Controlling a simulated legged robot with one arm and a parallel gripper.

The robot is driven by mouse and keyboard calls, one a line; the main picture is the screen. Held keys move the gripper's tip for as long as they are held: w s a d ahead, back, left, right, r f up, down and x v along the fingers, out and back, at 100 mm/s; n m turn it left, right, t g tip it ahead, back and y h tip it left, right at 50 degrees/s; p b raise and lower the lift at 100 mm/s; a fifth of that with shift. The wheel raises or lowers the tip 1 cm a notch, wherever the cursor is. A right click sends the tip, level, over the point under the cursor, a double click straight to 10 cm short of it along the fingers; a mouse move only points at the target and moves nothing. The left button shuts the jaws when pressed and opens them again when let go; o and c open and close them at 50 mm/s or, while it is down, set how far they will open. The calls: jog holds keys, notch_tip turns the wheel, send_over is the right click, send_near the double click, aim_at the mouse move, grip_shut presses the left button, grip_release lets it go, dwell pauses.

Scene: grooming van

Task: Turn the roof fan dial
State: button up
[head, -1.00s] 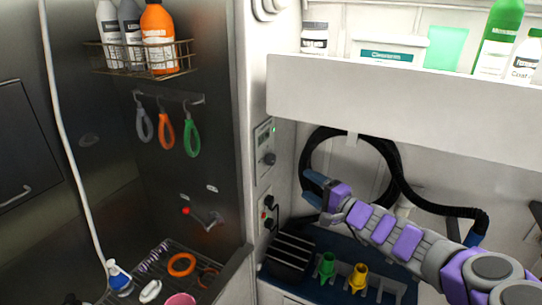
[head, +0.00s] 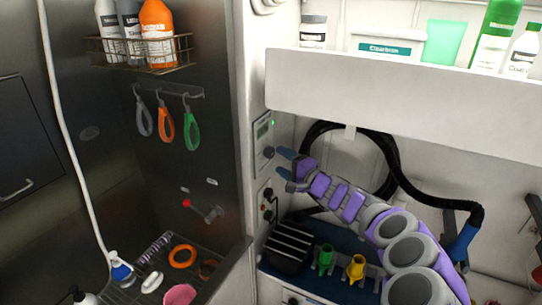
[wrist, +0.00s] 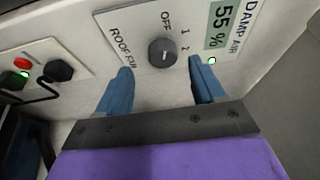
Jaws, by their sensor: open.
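The roof fan dial (wrist: 163,52) is a round dark knob on a pale wall panel (wrist: 140,22) labelled ROOF FAN, with OFF, 1 and 2 marked around it. A white mark shows on its face. In the head view the dial (head: 268,152) sits low on the panel on the narrow wall. My gripper (wrist: 163,78) has two blue fingers, open and empty. In the wrist view the fingertips stand on either side of and just short of the dial. In the head view my gripper (head: 282,170) is just right of the dial; contact cannot be told.
A lower panel (head: 267,203) holds black knobs and a red light. The display (wrist: 221,22) reads 55 %. A shelf (head: 400,95) overhangs my arm, and a black hose (head: 400,180) coils behind it. Green (head: 325,257) and yellow (head: 356,268) nozzles stand below.

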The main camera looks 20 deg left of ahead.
aim_at(272, 155)
jog(key=shift+w+a+r, duration=0.15)
jog(key=shift+w+a, duration=0.1)
jog(key=shift+w, duration=0.25)
jog(key=x, duration=0.3)
jog(key=shift+s+a, duration=0.1)
jog(key=shift+a, duration=0.7)
jog(key=shift+d, duration=0.4)
jog(key=shift+a, duration=0.25)
jog(key=c, duration=1)
